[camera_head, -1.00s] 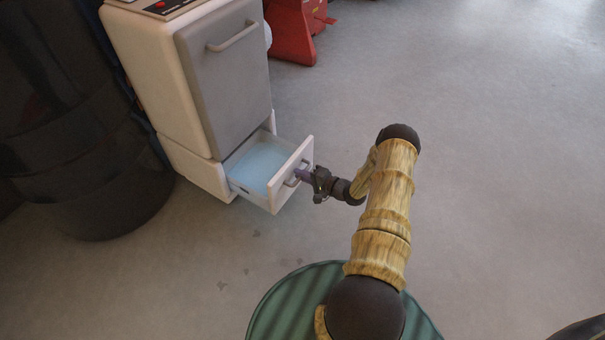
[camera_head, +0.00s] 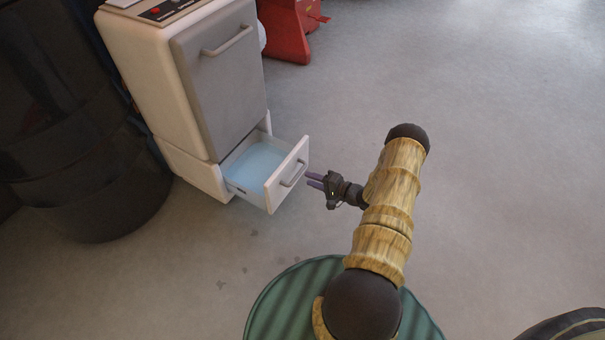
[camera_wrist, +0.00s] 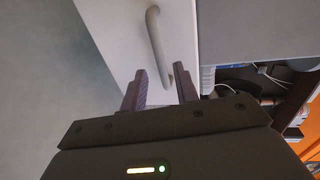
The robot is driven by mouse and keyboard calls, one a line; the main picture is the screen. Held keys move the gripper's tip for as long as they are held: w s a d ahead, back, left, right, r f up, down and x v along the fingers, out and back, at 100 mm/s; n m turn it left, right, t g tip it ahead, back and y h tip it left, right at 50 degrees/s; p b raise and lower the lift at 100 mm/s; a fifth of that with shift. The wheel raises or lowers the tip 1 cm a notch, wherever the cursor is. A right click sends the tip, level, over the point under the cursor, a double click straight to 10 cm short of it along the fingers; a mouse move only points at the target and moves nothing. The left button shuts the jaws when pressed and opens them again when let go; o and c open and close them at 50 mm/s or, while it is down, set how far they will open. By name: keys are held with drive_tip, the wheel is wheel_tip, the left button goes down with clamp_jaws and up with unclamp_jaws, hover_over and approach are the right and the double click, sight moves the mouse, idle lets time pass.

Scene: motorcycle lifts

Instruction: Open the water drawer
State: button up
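The water drawer (camera_head: 281,187) is pulled out from the bottom of the white and grey machine (camera_head: 160,85), with light blue water visible inside. Its grey bar handle (camera_head: 294,174) is on the front panel, and it also shows in the wrist view (camera_wrist: 156,45). In the wrist view the fingers (camera_wrist: 160,88) point toward the drawer front, near the lower end of the handle.
A large black barrel-like object (camera_head: 75,140) stands left of the machine. A red object (camera_head: 290,30) stands behind it. The upper grey door (camera_head: 222,85) of the machine is shut. The concrete floor to the right is open.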

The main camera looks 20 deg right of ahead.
drive_tip(key=p+v, duration=0.3)
drive_tip(key=v, duration=0.8)
drive_tip(key=shift+s+d, duration=0.1)
drive_tip(key=shift+s, duration=0.05)
drive_tip(key=w+r+n+g+h+p, duration=0.2)
drive_tip(key=w+r+n+h, duration=0.2)
drive_tip(key=w+r, duration=0.6)
drive_tip(key=w+a+r+n+g+h, duration=0.2)
drive_tip(key=a+r+h, duration=0.2)
drive_tip(key=r, duration=0.9)
drive_tip(key=s+a+r+n+g+h+p, duration=0.2)
drive_tip(key=s+a+r+g, duration=0.1)
drive_tip(key=s+a+r, duration=0.55)
drive_tip(key=s+a+r+n+g+y+p, duration=0.1)
drive_tip(key=s+a+r+n+g+p, duration=0.2)
drive_tip(key=s+a+r, duration=0.95)
wheel_tip(320, 180, up, 35)
drive_tip(key=d+p, duration=0.1)
drive_tip(key=p, duration=3.6)
drive_tip(key=shift+s+d, duration=0.35)
drive_tip(key=shift+s, duration=0.15)
